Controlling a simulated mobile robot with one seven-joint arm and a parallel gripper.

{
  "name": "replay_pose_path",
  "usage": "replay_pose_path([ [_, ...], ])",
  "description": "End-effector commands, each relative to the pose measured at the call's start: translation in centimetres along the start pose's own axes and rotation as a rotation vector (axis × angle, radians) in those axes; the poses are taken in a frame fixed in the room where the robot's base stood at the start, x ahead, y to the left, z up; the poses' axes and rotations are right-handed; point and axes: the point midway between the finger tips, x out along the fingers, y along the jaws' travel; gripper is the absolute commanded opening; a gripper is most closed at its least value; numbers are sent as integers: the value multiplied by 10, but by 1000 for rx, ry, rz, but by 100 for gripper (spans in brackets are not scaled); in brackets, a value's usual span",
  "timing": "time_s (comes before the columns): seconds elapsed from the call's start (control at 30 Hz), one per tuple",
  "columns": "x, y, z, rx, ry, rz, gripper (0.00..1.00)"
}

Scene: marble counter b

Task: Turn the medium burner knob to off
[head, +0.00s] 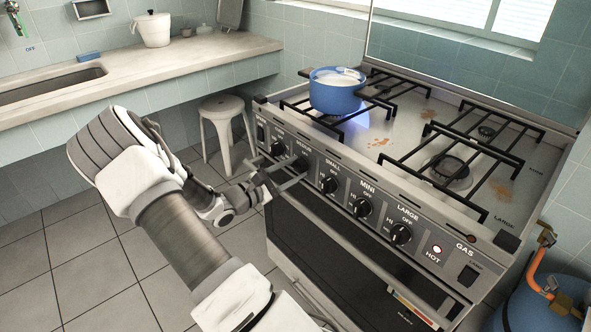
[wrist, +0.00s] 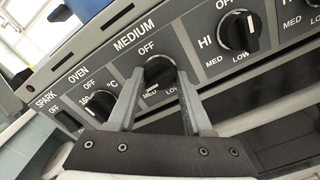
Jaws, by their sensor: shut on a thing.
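The medium burner knob (wrist: 160,72) is black and round, under the MEDIUM and OFF labels in the wrist view. My gripper (wrist: 156,78) has one finger on each side of it and is shut on it. The knob's lower edge lies near the MED label; its exact pointer angle is hard to read. In the head view my gripper (head: 280,172) reaches the stove's front panel from the left, and the medium knob (head: 301,163) is partly hidden behind the fingers.
The oven knob (wrist: 100,103) is close to the left finger, and the small burner knob (wrist: 238,32) is to the right. A stool (head: 222,125) stands behind my arm.

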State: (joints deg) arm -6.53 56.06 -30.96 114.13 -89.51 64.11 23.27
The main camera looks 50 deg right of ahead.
Motion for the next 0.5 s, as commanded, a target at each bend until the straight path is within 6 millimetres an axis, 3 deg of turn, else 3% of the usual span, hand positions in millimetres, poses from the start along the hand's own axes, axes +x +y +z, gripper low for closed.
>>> replay_pose_path([
  [0.5, 0, -1, -2, 432, 0, 1, 19],
])
